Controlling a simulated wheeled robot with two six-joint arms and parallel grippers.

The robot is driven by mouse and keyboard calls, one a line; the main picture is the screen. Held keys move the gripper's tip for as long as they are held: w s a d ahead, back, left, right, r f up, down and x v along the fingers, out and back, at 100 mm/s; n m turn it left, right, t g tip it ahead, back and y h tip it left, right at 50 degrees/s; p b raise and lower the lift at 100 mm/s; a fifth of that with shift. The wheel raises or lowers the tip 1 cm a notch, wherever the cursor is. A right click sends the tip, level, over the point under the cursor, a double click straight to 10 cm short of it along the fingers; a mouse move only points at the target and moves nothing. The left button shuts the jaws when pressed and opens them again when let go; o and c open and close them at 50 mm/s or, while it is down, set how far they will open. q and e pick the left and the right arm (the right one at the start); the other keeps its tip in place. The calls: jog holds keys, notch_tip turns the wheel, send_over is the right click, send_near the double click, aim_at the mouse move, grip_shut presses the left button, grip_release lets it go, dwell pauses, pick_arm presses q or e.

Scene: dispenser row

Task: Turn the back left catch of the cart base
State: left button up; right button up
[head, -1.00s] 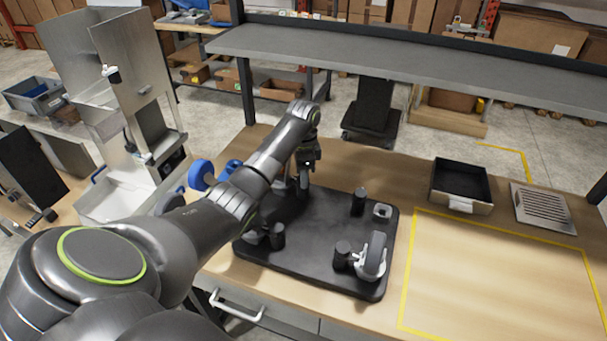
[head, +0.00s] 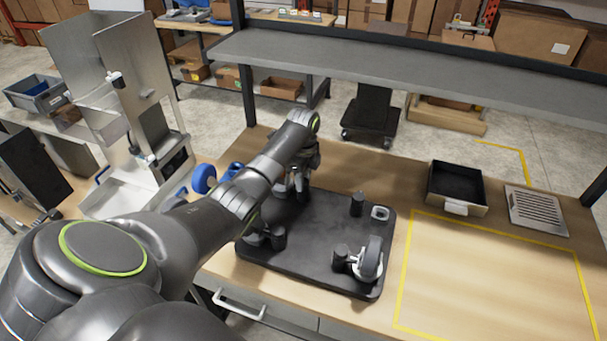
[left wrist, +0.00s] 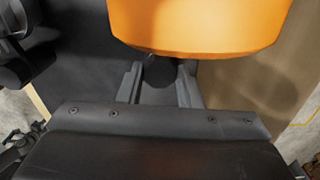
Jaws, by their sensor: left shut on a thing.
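The cart base (head: 310,245) is a black plate with rounded corners on the bench. Short black catches stand near its corners: front left (head: 278,237), front right (head: 340,258) and back right (head: 357,204). My left gripper (head: 298,192) is at the back left corner, pointing down. In the left wrist view, its fingers (left wrist: 160,82) are on both sides of a dark round piece, the back left catch (left wrist: 159,72), and shut on it. My arm mostly hides this corner in the head view. My right gripper is not in view.
A caster (head: 371,260) sits at the front right corner; the back right seat (head: 380,213) is bare. A large orange part (left wrist: 200,22) lies close beyond the fingers. Blue wheels (head: 204,178) stand left of the base. A black tray (head: 457,183) and yellow-taped free area (head: 490,275) lie right.

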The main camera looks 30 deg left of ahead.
pick_arm(q)
jog(key=m+p, duration=0.1)
jog(key=m, duration=0.2)
jog(key=shift+m, duration=1.6)
jog(key=o, duration=1)
